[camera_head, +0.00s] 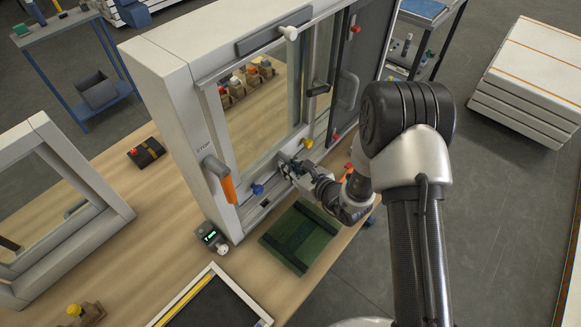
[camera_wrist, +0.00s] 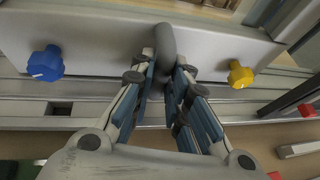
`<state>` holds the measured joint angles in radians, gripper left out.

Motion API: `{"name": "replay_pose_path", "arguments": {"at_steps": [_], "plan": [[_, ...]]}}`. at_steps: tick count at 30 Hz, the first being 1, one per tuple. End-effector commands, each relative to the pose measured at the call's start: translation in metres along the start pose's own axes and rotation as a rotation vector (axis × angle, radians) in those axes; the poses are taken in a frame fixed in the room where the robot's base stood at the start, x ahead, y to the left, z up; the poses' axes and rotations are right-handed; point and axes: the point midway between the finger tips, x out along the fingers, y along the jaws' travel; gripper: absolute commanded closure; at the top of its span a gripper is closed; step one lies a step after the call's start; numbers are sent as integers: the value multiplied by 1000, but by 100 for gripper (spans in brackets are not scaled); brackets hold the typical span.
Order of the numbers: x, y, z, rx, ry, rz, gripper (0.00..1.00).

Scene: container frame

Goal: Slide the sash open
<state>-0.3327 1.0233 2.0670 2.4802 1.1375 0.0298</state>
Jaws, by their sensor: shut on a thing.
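The light-framed glass sash (camera_head: 262,105) sits in a big white frame (camera_head: 180,110) standing on the wooden bench. My gripper (camera_head: 290,168) is at the sash's lower rail, between a blue knob (camera_head: 257,189) and a yellow knob (camera_head: 308,143). In the wrist view my gripper (camera_wrist: 170,75) is shut on a grey handle (camera_wrist: 165,42) on the rail. The blue knob (camera_wrist: 45,64) is left of it and the yellow knob (camera_wrist: 240,74) right, both apart from the fingers. The handle's lower part is hidden between the fingers.
An orange-gripped lever (camera_head: 226,186) is on the frame's left side near a STOP label. A dark panel (camera_head: 362,70) with a handle fills the frame's right side. A green mat (camera_head: 300,237) and a small display device (camera_head: 211,237) lie in front.

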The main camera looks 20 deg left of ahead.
Motion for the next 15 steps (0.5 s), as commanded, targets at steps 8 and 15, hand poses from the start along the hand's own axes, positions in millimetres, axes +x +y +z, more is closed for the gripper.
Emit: {"name": "replay_pose_path", "arguments": {"at_steps": [8,15], "plan": [[1,-5,0,1,-1,-2,100],[12,-64,4,-1,-8,-10,100]]}}
